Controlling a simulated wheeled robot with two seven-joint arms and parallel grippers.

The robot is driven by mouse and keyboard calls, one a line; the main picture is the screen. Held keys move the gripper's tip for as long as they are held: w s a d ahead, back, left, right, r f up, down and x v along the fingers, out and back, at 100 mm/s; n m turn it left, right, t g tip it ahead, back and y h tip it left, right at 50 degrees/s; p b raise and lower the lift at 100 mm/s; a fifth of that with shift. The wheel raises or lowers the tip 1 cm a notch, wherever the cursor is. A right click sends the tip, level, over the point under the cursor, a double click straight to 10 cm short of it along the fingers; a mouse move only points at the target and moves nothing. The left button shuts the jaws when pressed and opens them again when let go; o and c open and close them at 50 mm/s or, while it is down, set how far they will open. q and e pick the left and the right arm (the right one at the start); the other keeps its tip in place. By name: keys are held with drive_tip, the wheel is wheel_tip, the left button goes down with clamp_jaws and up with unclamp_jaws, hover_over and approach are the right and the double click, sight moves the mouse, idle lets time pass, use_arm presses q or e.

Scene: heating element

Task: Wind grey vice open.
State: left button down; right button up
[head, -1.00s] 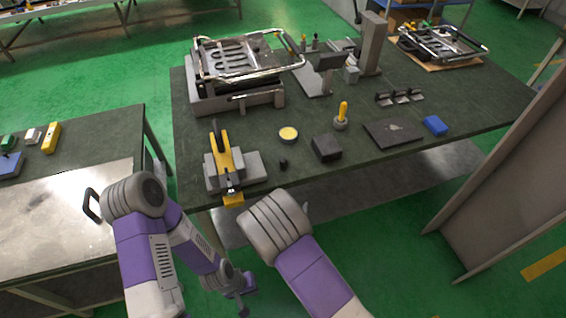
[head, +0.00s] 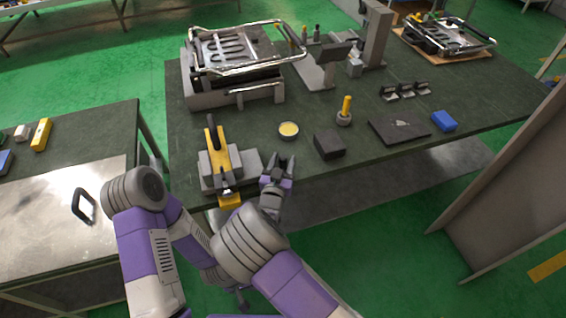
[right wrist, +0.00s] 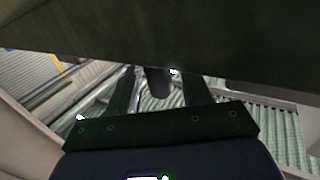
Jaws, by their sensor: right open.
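The grey vice (head: 247,162) sits at the front left edge of the dark green table. A yellow-and-black part (head: 219,155) stands on it, and a yellow block (head: 229,200) shows at its front. My right gripper (head: 278,161) is open at the table's front edge, just right of the vice and apart from its body. In the right wrist view a dark round-ended piece (right wrist: 158,82) shows between the spread fingers; I cannot tell what it is or whether they touch it. My left arm hangs low at left; its gripper (head: 242,298) is mostly hidden.
A yellow-topped round tin (head: 288,130) and a black block (head: 329,145) stand close beyond and right of my right gripper. A large grey machine with a chrome frame (head: 235,88) is behind the vice. A metal-topped side table (head: 45,215) is at left.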

drive_tip(key=shift+w, duration=0.1)
drive_tip(key=shift+c, duration=0.2)
drive_tip(key=c, duration=0.9)
clamp_jaws()
drive_tip(key=shift+d+n+y, duration=0.2)
drive_tip(key=shift+n+y, duration=0.1)
drive_tip(key=shift+y, duration=0.1)
